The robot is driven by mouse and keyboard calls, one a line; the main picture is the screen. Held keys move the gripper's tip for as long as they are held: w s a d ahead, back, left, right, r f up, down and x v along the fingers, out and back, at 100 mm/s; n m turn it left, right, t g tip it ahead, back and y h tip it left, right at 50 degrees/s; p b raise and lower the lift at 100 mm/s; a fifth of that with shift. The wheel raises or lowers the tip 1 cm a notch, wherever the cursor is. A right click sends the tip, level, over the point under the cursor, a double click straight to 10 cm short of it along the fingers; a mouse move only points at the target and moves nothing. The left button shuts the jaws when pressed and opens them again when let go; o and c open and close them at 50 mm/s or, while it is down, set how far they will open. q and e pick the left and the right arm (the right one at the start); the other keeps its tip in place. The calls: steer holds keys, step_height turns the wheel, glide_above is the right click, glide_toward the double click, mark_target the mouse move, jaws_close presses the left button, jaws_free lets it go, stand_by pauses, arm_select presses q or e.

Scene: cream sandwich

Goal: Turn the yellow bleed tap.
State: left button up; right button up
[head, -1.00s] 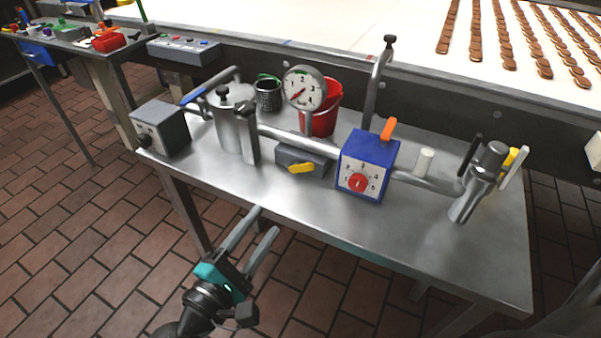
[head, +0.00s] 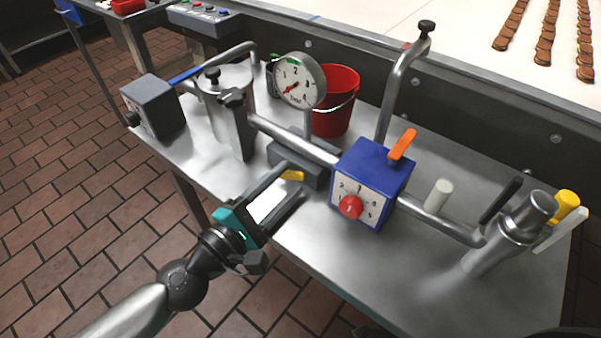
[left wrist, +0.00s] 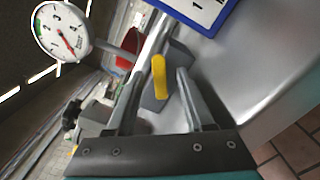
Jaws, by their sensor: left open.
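The yellow tap handle (head: 293,176) sits on the front of a grey block (head: 283,152) under the round gauge (head: 300,82). It is partly hidden by my left gripper in the head view. My left gripper (head: 295,180) is open, its fingers pointing at the handle from the front. In the left wrist view the yellow handle (left wrist: 159,77) shows between the two fingertips of my left gripper (left wrist: 160,88). I cannot tell whether either finger touches it. My right gripper is not in view.
A blue box (head: 372,182) with a red knob and orange lever stands right of the tap. A steel pot (head: 225,110) and a red bucket (head: 334,105) stand nearby. The table front is clear.

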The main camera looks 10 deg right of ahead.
arm_select(q)
steer(key=shift+w+d, duration=0.15)
steer(key=shift+d, duration=0.05)
jaws_close()
stand_by(0.4)
